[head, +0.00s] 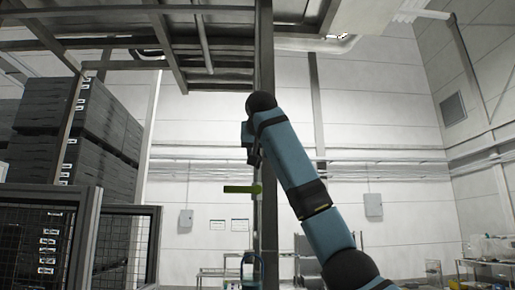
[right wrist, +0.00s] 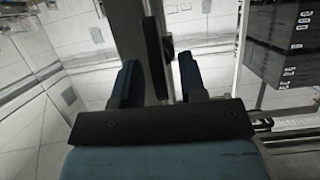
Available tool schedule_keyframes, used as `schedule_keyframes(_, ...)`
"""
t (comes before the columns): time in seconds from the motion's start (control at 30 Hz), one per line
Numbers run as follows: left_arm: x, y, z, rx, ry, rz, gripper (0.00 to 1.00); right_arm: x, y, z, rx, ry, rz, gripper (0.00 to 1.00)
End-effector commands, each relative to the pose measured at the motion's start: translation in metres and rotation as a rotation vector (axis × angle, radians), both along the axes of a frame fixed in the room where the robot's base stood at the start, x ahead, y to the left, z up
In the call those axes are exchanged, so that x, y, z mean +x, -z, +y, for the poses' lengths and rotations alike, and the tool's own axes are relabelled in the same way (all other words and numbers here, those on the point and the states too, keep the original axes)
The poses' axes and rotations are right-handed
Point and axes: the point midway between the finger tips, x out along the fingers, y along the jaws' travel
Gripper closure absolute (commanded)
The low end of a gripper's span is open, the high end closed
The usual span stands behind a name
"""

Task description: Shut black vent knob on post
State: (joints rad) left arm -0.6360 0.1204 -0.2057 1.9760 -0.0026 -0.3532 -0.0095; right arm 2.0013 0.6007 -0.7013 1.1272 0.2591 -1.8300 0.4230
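The grey post (head: 266,60) rises through the middle of the head view and also shows in the right wrist view (right wrist: 128,28). In the right wrist view, a small black knob (right wrist: 168,47) sticks out beside a dark upright strip on the post; it looks like the vent knob. My right gripper (right wrist: 158,75) is open, its two blue-and-black fingers apart, with the strip and knob seen between them. I cannot tell whether they touch. In the head view my right gripper (head: 250,145) is close against the post, and the knob cannot be made out. My left gripper is not in view.
A blue object (head: 250,267) sits lower on the post. Stacked dark crates (head: 72,125) and a mesh fence (head: 40,240) stand left. Overhead are beams (head: 120,10). Space right of my arm looks open.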

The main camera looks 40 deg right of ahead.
Motion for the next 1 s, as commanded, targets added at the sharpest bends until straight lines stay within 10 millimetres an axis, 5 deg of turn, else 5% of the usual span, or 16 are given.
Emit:
schedule_keyframes(0.4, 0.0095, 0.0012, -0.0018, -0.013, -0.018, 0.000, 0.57, 0.0070, 0.0040, -0.0054, 0.000, -0.001, -0.001, 0.62)
schedule_keyframes(0.6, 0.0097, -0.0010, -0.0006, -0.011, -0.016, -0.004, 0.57, 0.0069, 0.0039, -0.0052, 0.000, -0.001, -0.001, 1.00)
schedule_keyframes(1.0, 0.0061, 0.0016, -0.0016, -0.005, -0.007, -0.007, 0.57, 0.0063, 0.0053, -0.0058, 0.047, -0.001, -0.039, 1.00)
